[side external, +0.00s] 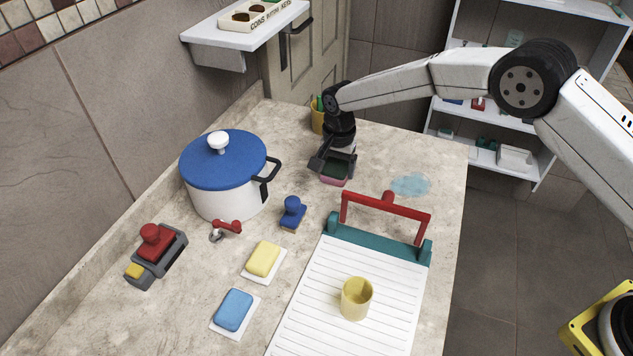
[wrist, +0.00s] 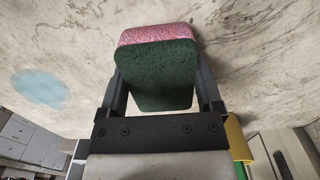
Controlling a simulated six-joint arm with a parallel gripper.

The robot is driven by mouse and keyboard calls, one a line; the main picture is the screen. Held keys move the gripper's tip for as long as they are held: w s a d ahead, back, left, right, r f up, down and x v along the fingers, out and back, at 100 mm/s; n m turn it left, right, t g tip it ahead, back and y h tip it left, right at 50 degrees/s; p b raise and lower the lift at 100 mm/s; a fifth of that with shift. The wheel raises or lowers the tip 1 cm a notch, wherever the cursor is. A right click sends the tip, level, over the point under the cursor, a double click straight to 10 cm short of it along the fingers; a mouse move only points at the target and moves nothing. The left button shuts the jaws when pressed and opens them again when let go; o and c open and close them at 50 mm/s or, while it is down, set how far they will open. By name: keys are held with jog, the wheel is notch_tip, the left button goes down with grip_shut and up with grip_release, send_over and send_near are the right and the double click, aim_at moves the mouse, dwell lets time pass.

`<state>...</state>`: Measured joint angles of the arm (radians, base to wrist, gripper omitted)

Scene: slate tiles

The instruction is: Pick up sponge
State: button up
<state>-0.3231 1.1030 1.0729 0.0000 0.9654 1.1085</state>
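The sponge (side external: 334,181) is pink with a dark green scouring side. In the wrist view the sponge (wrist: 158,72) fills the space between the two fingers of my gripper (wrist: 160,62), with both fingers against its sides. In the side view my gripper (side external: 336,170) points down over the far part of the counter, with the pink edge showing below the fingers. I cannot tell whether the sponge touches the counter.
A light blue puddle (side external: 411,184) lies to the right. A blue-lidded pot (side external: 225,200) stands left; a yellow cup (side external: 318,117) is behind. In front are a red-handled clipboard-like board (side external: 310,300) with a mug (side external: 356,299), a blue stamp (side external: 292,214), and yellow (side external: 263,258) and blue (side external: 233,310) blocks.

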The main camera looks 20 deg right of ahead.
aim_at(337, 165)
jog(key=shift+c, duration=0.7)
jog(key=shift+r, duration=5)
